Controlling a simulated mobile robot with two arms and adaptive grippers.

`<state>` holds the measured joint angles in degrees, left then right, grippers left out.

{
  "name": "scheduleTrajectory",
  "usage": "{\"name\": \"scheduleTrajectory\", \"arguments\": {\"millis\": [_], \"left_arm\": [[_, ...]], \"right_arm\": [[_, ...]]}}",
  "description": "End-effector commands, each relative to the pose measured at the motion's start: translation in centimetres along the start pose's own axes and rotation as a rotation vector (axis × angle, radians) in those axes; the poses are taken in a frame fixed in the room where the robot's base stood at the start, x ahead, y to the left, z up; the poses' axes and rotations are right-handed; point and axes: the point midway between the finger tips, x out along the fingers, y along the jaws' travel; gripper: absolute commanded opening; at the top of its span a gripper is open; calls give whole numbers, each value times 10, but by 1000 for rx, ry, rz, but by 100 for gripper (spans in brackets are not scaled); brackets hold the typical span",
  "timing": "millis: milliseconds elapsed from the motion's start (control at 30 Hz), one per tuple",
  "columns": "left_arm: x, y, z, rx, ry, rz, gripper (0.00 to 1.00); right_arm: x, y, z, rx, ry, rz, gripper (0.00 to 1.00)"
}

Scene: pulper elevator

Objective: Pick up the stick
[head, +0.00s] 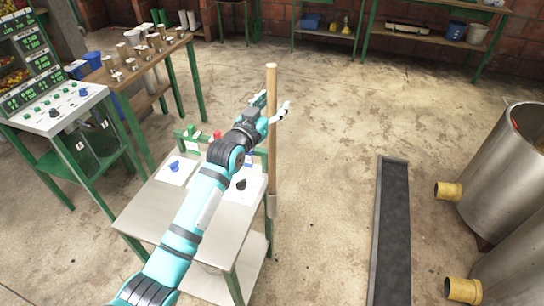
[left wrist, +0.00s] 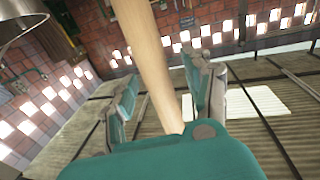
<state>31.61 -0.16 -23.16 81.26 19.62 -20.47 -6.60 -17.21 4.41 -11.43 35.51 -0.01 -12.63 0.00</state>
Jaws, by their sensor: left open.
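The stick (head: 271,150) is a long, light wooden pole. It stands upright at the right edge of the metal control stand, its lower end at a grey holder (head: 271,206). My left gripper (head: 271,105) is at the upper part of the stick, one finger on each side of it. The jaws are open. In the left wrist view the stick (left wrist: 148,50) passes between the two spread fingers of my left gripper (left wrist: 163,92). Whether a finger touches it I cannot tell. My right gripper is not in view.
The control stand (head: 140,222) with knobs lies below my left arm. A dark floor channel (head: 393,235) and steel tanks (head: 500,170) are to the right. A bench (head: 150,65) with cups stands at the upper left. Concrete floor between stand and channel is clear.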

Motion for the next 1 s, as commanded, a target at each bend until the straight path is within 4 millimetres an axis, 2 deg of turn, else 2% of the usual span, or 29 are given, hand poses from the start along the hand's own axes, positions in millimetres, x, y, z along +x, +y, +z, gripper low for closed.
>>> {"name": "scheduleTrajectory", "arguments": {"millis": [200,600,1000], "left_arm": [[1,0,1,0,0,0,52],[0,0,1,0,-1,0,0],[0,0,1,0,-1,0,0]], "right_arm": [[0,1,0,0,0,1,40],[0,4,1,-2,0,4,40],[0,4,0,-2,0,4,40]]}}
